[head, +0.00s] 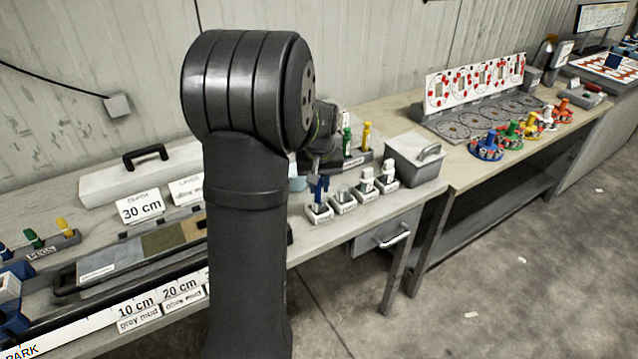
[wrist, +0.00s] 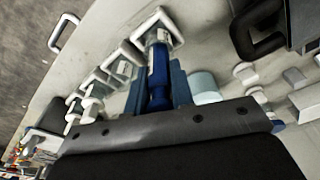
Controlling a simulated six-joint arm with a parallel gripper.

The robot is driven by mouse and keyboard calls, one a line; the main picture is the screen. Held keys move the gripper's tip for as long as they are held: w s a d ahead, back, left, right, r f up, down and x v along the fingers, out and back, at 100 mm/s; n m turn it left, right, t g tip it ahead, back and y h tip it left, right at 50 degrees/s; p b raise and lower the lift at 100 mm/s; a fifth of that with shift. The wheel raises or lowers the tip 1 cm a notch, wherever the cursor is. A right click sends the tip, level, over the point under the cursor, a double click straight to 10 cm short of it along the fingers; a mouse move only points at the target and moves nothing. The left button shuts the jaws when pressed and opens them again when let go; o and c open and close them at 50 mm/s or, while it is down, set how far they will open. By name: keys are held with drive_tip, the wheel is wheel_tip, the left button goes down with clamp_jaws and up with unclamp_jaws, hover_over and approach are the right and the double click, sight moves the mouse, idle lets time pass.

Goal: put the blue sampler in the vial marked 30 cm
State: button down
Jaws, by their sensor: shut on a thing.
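My gripper (head: 322,160) is shut on the blue sampler (head: 320,190), partly hidden behind my arm in the head view. The sampler points down at the leftmost white vial holder (head: 319,213) in a row at the bench's front edge. In the wrist view the blue sampler (wrist: 158,72) runs from the gripper to a square white holder (wrist: 176,24), its end within the holder's outline. I cannot tell how deep it sits. The other holders (head: 343,204) carry white vials or samplers. Their labels are too small to read. A card (head: 140,207) reads 30 cm.
A grey lidded box (head: 415,160) stands right of the row. Green and yellow samplers (head: 367,135) stand in a rack behind it. A core tray (head: 120,262) lies at the left, with yellow and green pieces (head: 63,226) beyond it. A pale blue cup (wrist: 203,86) is beside the gripper.

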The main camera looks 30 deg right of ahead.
drive_tip(key=c, duration=1.3)
unclamp_jaws()
drive_tip(key=shift+o, duration=0.2)
wheel_tip(320, 180, up, 12)
drive_tip(key=s, duration=0.1)
drive_tip(key=shift+s+a, duration=0.15)
drive_tip(key=shift+a, duration=0.15)
drive_tip(key=f, duration=0.7)
drive_tip(key=w+f, duration=0.1)
drive_tip(key=f, duration=0.3)
drive_tip(key=shift+w+d+f, duration=0.1)
drive_tip(key=shift+d+f, duration=0.15)
drive_tip(key=shift+f, duration=0.05)
drive_tip(key=shift+w+f, duration=0.1)
drive_tip(key=shift+r, duration=1.75)
